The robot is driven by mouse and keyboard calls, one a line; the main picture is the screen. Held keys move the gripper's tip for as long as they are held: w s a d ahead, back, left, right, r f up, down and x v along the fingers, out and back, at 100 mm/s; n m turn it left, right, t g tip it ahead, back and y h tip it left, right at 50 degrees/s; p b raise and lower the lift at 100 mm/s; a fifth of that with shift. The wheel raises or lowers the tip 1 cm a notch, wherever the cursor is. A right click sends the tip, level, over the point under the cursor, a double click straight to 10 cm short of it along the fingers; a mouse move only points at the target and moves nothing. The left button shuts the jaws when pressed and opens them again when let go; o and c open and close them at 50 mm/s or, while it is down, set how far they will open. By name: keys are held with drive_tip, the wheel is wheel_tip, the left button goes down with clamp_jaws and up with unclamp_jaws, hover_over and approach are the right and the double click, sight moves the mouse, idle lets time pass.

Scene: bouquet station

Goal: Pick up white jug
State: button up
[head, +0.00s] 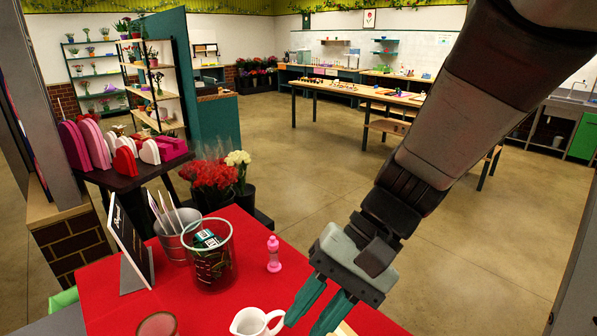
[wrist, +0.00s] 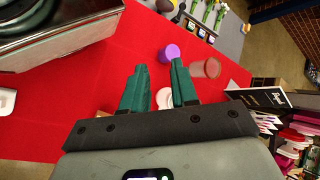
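The white jug (head: 255,322) stands on the red table at the bottom edge of the head view, its lower part cut off by the frame. My gripper (head: 304,328) is just right of it, with its green fingers pointing down and spread apart with nothing between them that I can see held. In the wrist view my gripper (wrist: 158,67) is open, and a white rounded thing (wrist: 164,98), probably the jug, shows partly between the fingers. Its lower part is hidden by the gripper.
On the red table (head: 130,290) stand a clear vase (head: 209,265), a metal bucket (head: 178,232), a black sign (head: 131,245), a pink bottle (head: 274,254) and a reddish cup (head: 157,325). The wrist view also shows a purple cup (wrist: 168,54).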

drive_tip(key=w+a+f+m+t+y, duration=0.55)
drive_tip(key=w+f+m+y, duration=0.45)
drive_tip(key=m+y, duration=0.2)
drive_tip(key=d+f+m+t+h, duration=0.1)
drive_tip(key=f+m+t+h, duration=0.2)
drive_tip(key=f+m+t, duration=0.1)
drive_tip(key=w+d+f+m+t+h, duration=0.1)
drive_tip(key=f+m+t+h, duration=0.2)
drive_tip(key=f+m+t, duration=0.2)
drive_tip(key=w+d+f+m+t+h, duration=0.1)
drive_tip(key=f+m+t+h, duration=0.2)
drive_tip(key=f, duration=0.6)
drive_tip(key=shift+w+d+m+t, duration=0.1)
drive_tip(key=shift+m+t, duration=0.4)
drive_tip(key=shift+m, duration=0.45)
drive_tip(key=shift+w+d+m+t, duration=0.1)
drive_tip(key=shift+m+t, duration=0.35)
drive_tip(key=shift+m, duration=0.5)
drive_tip(key=shift+w+a+f+h, duration=0.1)
drive_tip(key=shift+w+f+h, duration=0.1)
drive_tip(key=shift+h, duration=0.1)
drive_tip(key=x, duration=0.7)
drive_tip(key=shift+r, duration=0.1)
clamp_jaws()
